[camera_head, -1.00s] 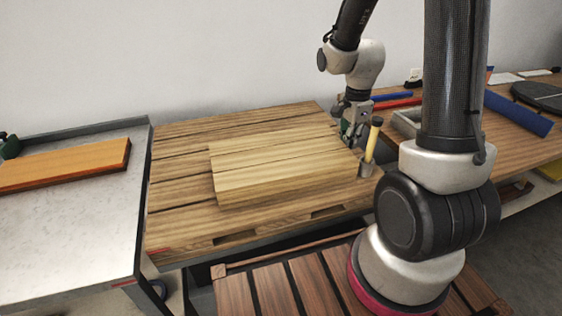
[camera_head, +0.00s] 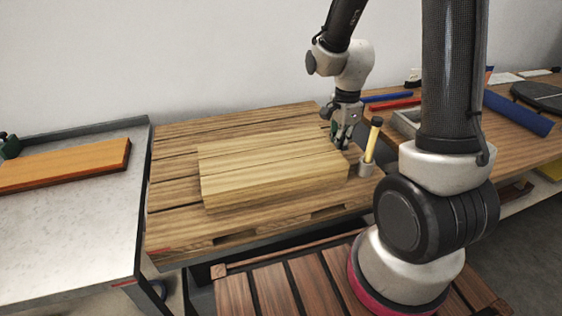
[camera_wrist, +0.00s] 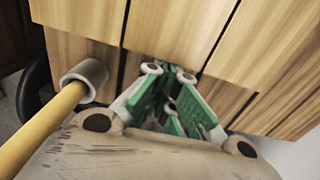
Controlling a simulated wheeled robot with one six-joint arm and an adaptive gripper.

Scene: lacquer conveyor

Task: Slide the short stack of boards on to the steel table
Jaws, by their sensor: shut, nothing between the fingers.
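The short stack of boards (camera_head: 270,160) is pale wood and lies flat on a slatted wooden pallet (camera_head: 175,225). The steel table (camera_head: 75,240) is to its left, beside the pallet's left edge. The stack is wholly on the pallet, with a strip of pallet between it and the steel table. My gripper (camera_head: 341,140) is shut and empty at the stack's right end, low over the pallet. In the wrist view its green fingers (camera_wrist: 168,75) are together against or very close to the boards' end (camera_wrist: 185,30); exact contact is hard to see.
An orange board (camera_head: 65,166) lies on the steel table's far part. The table's rim (camera_head: 80,131) runs along the back. A cluttered bench (camera_head: 500,130) is at the right.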

